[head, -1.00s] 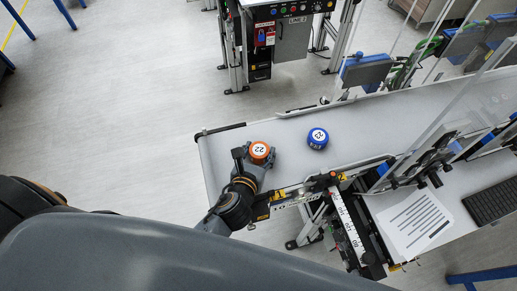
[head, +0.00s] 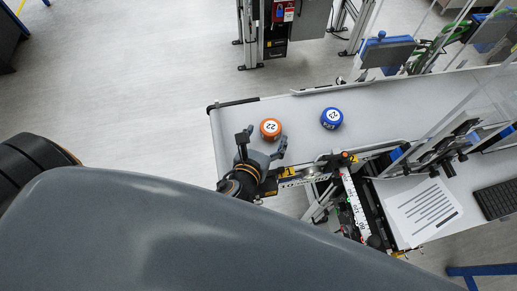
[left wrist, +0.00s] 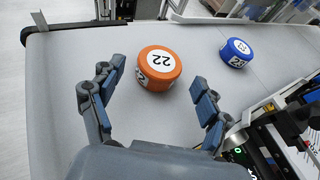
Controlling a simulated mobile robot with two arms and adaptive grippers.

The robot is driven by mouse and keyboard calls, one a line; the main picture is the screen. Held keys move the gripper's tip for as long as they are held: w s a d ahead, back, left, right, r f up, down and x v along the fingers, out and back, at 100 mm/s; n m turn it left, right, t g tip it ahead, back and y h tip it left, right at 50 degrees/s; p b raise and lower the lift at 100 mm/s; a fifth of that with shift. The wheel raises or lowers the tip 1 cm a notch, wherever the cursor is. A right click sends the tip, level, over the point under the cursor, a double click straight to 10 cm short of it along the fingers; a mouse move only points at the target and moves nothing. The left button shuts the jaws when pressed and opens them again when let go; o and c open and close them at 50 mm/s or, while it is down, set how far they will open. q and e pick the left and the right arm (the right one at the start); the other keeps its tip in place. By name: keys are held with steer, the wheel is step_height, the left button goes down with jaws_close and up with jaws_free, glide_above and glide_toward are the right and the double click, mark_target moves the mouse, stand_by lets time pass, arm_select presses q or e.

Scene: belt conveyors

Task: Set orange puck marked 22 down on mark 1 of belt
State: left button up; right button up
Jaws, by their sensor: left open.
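The orange puck marked 22 (head: 270,128) stands on the grey belt (head: 232,118) near its left end. It also shows in the left wrist view (left wrist: 159,68), upright, just beyond my fingertips. My left gripper (head: 262,142) is open and empty, with its fingers spread on the near side of the puck. In the left wrist view, the two fingers (left wrist: 146,88) are apart with bare belt between them. My right gripper is not in view.
A blue puck (head: 331,118) stands on the belt to the right of the orange one and shows in the left wrist view (left wrist: 235,52). A paper sheet (head: 422,208) and a keyboard (head: 497,199) lie at the right. Posts and brackets line the belt's near edge.

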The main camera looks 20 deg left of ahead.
arm_select(q)
steer(key=b+v, duration=0.1)
steer(key=v, duration=0.5)
steer(key=shift+s+r, duration=0.1)
steer(key=shift+s, duration=0.2)
steer(key=shift+s+r, duration=0.3)
steer(key=shift+s, duration=0.1)
